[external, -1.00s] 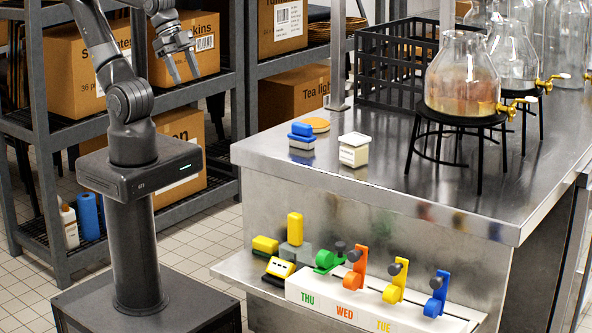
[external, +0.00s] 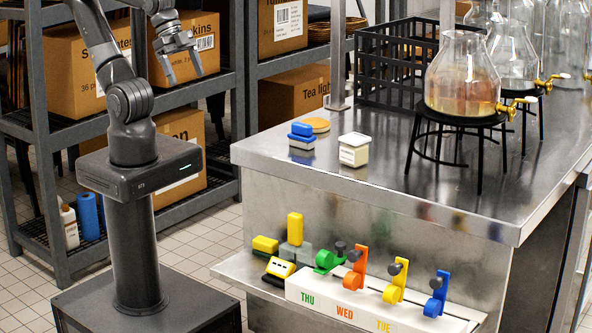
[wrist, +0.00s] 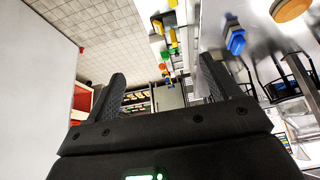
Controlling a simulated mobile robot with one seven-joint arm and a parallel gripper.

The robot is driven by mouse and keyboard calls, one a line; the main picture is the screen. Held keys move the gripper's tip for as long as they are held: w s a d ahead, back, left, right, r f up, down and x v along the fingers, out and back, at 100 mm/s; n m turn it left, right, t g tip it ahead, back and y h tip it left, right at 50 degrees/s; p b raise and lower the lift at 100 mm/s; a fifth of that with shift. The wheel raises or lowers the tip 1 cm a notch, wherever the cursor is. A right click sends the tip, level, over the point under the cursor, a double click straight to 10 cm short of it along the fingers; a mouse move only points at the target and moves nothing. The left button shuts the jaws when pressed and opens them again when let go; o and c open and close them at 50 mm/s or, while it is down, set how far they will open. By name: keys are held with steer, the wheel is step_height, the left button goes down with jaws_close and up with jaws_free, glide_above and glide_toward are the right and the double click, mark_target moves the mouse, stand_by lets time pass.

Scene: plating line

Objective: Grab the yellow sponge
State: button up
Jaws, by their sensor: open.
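I cannot tell for sure which one is the sponge. My gripper (external: 185,79) is open and empty, raised in front of the shelf boxes, up and left of the ledge and well apart from the blocks. In the wrist view, its fingers (wrist: 163,70) are spread, with small yellow and green things far beyond them.
A yellow-black holder (external: 279,268) and a white rack (external: 345,305) with coloured levers share the ledge. On the counter (external: 390,195) are a blue-and-white block (external: 302,136), a white tub (external: 354,150) and glass dispensers (external: 462,78). Shelving with boxes stands behind my arm.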

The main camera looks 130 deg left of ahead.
steer(key=shift+o, duration=0.2)
steer(key=n+g, duration=0.6)
steer(key=n, duration=1.3)
glide_above(263, 241)
step_height(263, 241, down, 34)
steer(key=shift+w+f, duration=0.1)
steer(key=shift+f, duration=4.95)
steer(key=shift+c, duration=0.5)
steer(key=c, duration=0.9)
steer(key=shift+r, duration=0.1)
steer(key=shift+c, duration=0.2)
